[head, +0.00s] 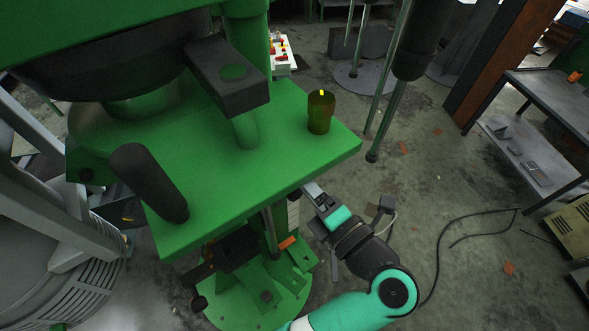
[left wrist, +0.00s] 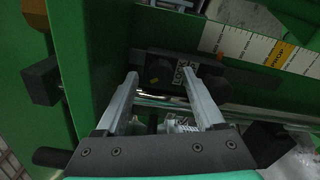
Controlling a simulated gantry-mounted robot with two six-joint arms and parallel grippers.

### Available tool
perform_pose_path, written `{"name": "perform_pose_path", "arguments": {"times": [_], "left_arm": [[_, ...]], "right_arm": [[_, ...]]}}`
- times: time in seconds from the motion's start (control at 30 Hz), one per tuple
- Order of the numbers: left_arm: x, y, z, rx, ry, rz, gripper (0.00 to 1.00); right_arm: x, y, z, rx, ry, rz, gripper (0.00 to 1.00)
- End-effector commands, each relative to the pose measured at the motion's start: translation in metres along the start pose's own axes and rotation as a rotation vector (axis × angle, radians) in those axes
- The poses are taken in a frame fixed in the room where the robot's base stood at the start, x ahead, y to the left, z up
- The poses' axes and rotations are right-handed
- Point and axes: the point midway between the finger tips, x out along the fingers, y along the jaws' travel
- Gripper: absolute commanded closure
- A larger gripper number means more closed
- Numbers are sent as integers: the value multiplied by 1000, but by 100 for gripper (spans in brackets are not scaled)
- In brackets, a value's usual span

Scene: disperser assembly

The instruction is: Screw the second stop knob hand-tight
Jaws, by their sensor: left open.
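My left gripper (head: 310,190) is beside the green machine, just under the right edge of its green plate (head: 235,150) in the head view. In the left wrist view the gripper (left wrist: 159,76) is open, and nothing is seen held between its fingers. Beyond the fingertips is a dark block (left wrist: 235,80) with a white LOCK label (left wrist: 182,74). A light ribbed, threaded-looking part (left wrist: 180,124) and a metal rod show low between the fingers. I cannot make out for sure which part is the second stop knob. My right gripper is not in view.
A white scale (left wrist: 255,48) runs along the green column beside the dark block. A grey metal table (head: 550,88) stands at the right. Cables lie on the open floor.

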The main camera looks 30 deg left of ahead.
Motion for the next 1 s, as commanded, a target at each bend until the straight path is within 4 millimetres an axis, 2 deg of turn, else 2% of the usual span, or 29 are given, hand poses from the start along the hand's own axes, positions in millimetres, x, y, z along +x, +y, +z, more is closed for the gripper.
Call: {"name": "perform_pose_path", "arguments": {"times": [0.2,0.33,1.0], "left_arm": [[-43,-4,0,-1,-4,-2,30],[-59,-2,0,0,-2,-1,30],[-63,0,0,0,-1,-1,30]], "right_arm": [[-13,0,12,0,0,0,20],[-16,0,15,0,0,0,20],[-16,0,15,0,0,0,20]]}}
